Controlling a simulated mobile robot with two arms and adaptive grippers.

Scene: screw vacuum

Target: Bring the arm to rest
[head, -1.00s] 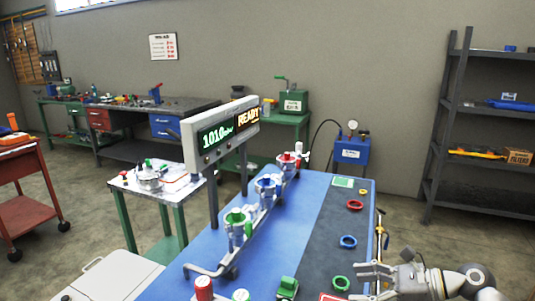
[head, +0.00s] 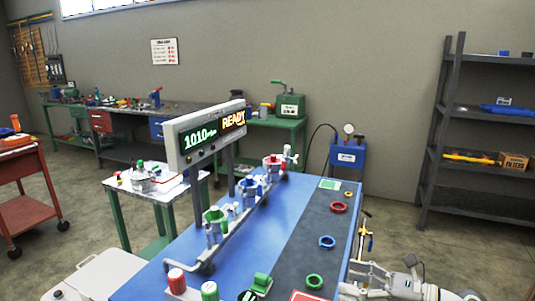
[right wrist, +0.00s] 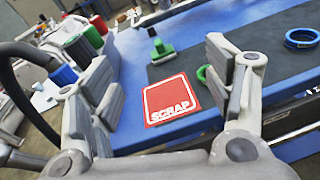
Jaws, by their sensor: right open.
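A green ring (head: 315,281) lies near the gripper, partly hidden behind a finger in the wrist view. My left gripper is not in view.
A blue ring (head: 327,242) and a red ring (head: 338,208) lie farther along the strip. A display (head: 207,133) reading 1010 and READY stands over several valve fittings on the table's left. A shelf (head: 473,149) stands at the right wall.

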